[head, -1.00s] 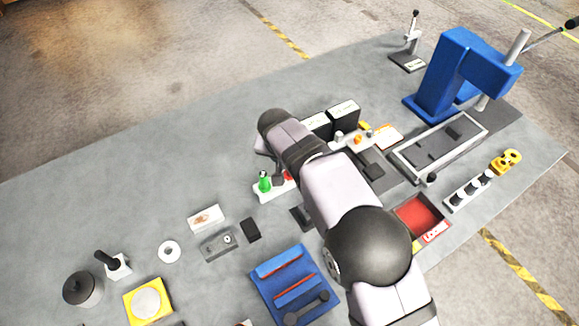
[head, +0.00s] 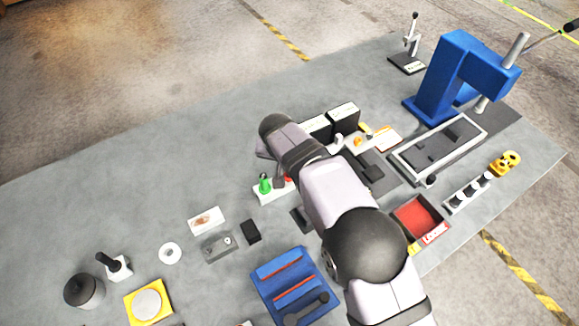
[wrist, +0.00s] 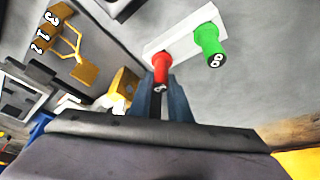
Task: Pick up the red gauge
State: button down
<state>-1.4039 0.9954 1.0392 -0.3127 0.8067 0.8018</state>
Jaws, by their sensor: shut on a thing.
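The red gauge (wrist: 161,66) is a short red plug at the left end of a white holder (wrist: 184,34) in the wrist view. My gripper (wrist: 160,92) is shut on the red gauge, its two dark blue fingers at the gauge's near end. The green gauge (wrist: 208,40), marked 8, stands at the right end of the holder, clear of the fingers. In the head view the green gauge (head: 265,184) shows plainly. Only a bit of the red gauge (head: 288,180) shows beside my wrist. I cannot tell whether the red gauge is clear of the holder.
Black boxes (head: 344,117) stand behind my wrist. A blue rack (head: 281,263) and a red-lined tray (head: 420,214) lie nearer the front. A blue press (head: 451,75) stands at the back right. The grey table (head: 150,190) is bare at the far left.

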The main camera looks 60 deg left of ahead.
notch_tip(320, 180, up, 10)
jog(key=b, duration=0.3)
jog(key=shift+f, duration=0.15)
jog(key=shift+f+b, duration=0.3)
jog(key=shift+b, duration=0.2)
notch_tip(320, 180, up, 6)
jog(key=d+b, duration=0.1)
jog(key=b, duration=0.3)
jog(key=shift+w+d+r, duration=0.2)
jog(key=shift+w+d, duration=0.1)
jog(key=shift+d, duration=0.05)
jog(key=shift+d, duration=0.1)
jog(key=shift+d+r+b, duration=0.2)
jog(key=shift+r+b, duration=0.15)
jog(key=shift+b, duration=0.2)
